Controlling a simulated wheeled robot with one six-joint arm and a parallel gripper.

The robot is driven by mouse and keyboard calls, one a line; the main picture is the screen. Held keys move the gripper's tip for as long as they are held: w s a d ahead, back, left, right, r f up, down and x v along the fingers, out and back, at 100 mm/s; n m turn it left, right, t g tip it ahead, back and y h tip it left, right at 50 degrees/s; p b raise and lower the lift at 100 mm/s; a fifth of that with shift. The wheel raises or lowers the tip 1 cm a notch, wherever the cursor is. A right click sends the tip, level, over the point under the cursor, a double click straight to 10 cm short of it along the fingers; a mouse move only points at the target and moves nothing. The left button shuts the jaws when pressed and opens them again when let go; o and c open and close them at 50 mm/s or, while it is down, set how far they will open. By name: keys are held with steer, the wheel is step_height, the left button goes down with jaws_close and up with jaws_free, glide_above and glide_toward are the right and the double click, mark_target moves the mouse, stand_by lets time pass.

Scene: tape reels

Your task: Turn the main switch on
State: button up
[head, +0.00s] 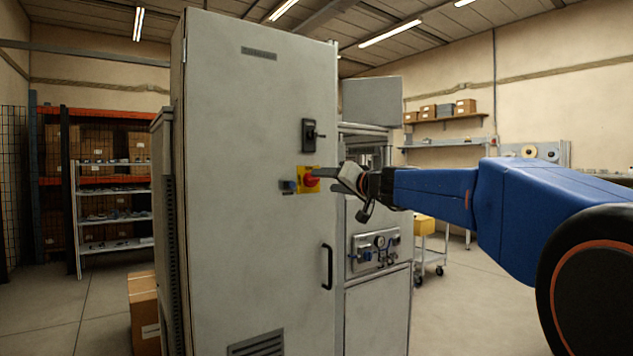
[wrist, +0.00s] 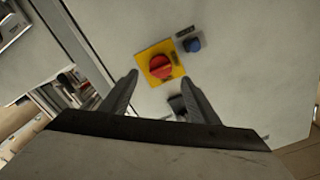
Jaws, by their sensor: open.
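The main switch (head: 311,180) is a red rotary knob on a yellow square plate, on the front of a tall grey cabinet (head: 240,120). In the wrist view the red knob (wrist: 160,67) sits tilted ahead, between the lines of my fingers. My gripper (head: 338,172) is just right of the switch in the head view, pointing at it. In the wrist view my gripper (wrist: 160,85) has its two dark fingers spread apart with nothing between them. It looks short of the knob; I cannot tell the exact gap.
A small blue part (head: 289,186) sits beside the yellow plate. A black latch (head: 311,135) is above the switch and a black door handle (head: 327,267) below. A valve panel (head: 375,250) is to the right. A cardboard box (head: 144,312) stands on the floor at left.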

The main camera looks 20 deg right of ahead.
mark_target(314, 180)
steer(key=x, duration=0.6)
steer(key=shift+w+a, duration=0.1)
steer(key=shift+w, duration=0.1)
steer(key=shift+c, duration=0.2)
steer(key=c, duration=1)
